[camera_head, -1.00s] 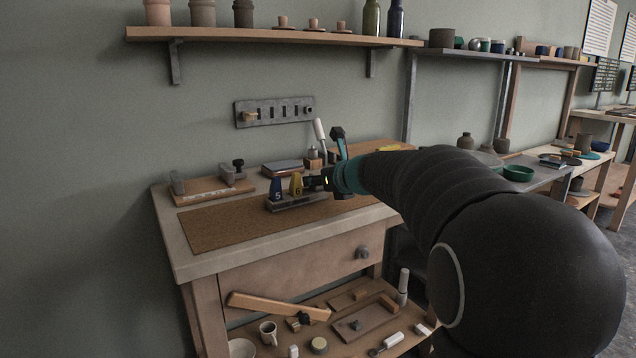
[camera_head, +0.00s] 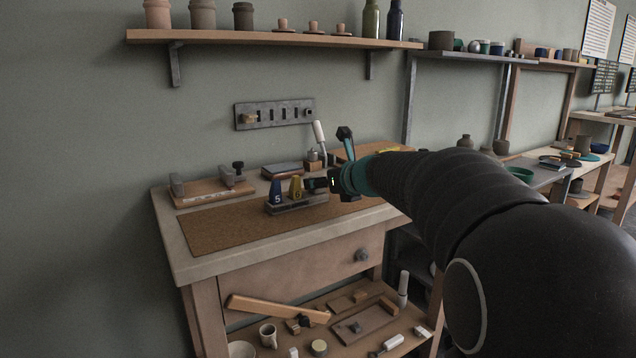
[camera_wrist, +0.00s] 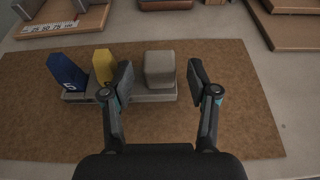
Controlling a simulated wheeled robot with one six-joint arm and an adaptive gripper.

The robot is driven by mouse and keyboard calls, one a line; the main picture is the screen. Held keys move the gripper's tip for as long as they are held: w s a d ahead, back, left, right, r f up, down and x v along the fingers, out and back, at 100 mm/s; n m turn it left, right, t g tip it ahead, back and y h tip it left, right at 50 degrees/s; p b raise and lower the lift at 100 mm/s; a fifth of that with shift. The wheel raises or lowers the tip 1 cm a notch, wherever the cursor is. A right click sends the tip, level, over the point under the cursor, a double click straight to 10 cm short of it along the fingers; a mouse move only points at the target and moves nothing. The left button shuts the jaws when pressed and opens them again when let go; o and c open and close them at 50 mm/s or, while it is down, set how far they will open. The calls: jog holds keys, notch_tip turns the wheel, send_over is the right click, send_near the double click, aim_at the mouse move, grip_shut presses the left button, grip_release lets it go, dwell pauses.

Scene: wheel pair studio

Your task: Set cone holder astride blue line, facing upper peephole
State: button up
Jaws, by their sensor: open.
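The cone holder (camera_head: 290,206) is a low grey base on the brown mat. It carries a blue cone marked 5 (camera_head: 276,191) and a yellow cone (camera_head: 295,187). In the wrist view the base (camera_wrist: 150,96) also bears a grey block (camera_wrist: 160,68) at its right end. My gripper (camera_wrist: 160,76) is open, with one finger in the picture on each side of the grey block; contact cannot be told. The left finger overlaps the yellow cone's edge (camera_wrist: 103,64). I see no blue line and cannot identify an upper peephole.
The mat (camera_head: 215,228) lies on a wooden workbench and is clear to the holder's left. A clamp board (camera_head: 212,192) and a dark flat box (camera_head: 283,169) stand behind it. A slotted grey panel (camera_head: 275,113) is on the wall. A shelf (camera_head: 270,36) hangs above.

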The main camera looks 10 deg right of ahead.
jog(key=v, duration=0.9)
jog(key=shift+s+r, duration=0.15)
jog(key=shift+s, duration=0.1)
